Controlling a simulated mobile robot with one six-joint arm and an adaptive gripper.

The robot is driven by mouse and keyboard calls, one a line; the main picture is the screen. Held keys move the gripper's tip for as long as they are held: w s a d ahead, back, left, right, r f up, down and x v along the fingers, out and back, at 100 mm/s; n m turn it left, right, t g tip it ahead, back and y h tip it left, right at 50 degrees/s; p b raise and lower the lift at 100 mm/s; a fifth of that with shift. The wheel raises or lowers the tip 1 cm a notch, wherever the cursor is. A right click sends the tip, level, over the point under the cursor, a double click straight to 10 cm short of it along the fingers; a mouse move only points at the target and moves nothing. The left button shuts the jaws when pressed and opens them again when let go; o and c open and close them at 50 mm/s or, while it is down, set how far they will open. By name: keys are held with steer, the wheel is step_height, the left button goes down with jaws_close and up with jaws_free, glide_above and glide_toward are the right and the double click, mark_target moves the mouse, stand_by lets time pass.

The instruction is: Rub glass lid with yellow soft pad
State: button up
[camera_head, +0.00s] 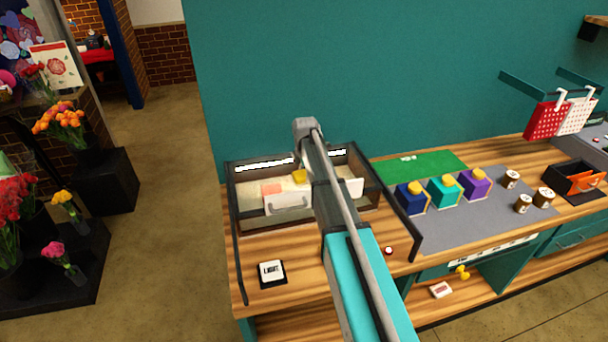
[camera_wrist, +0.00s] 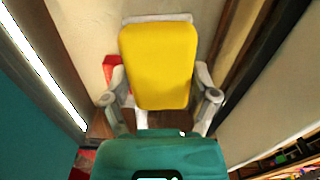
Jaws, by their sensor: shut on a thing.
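My gripper (camera_wrist: 160,98) is shut on the yellow soft pad (camera_wrist: 160,50), with one finger on each side of it. In the head view the yellow pad (camera_head: 299,176) shows just left of my arm, over a dark-framed lit case (camera_head: 236,200) on the left of the wooden bench. The gripper itself is mostly hidden by my arm there. A pale panel with a handle (camera_head: 288,203) stands at the case's front. I cannot clearly make out the glass lid or whether the pad touches glass.
A salmon block (camera_head: 271,188) is in the case; a red thing (camera_wrist: 109,68) shows beside the pad. A LIGHT switch (camera_head: 271,273) sits in front. To the right are blue (camera_head: 411,197), teal (camera_head: 443,192) and purple (camera_head: 475,184) boxes on a grey mat (camera_head: 445,235).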

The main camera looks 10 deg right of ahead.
steer(key=shift+d, duration=1.6)
steer(key=shift+d, duration=1.75)
steer(key=shift+w, duration=0.1)
steer(key=shift+a, duration=0.1)
steer(key=shift+a+f, duration=0.1)
steer(key=shift+a, duration=1.6)
steer(key=shift+a, duration=0.1)
steer(key=shift+a, duration=1.65)
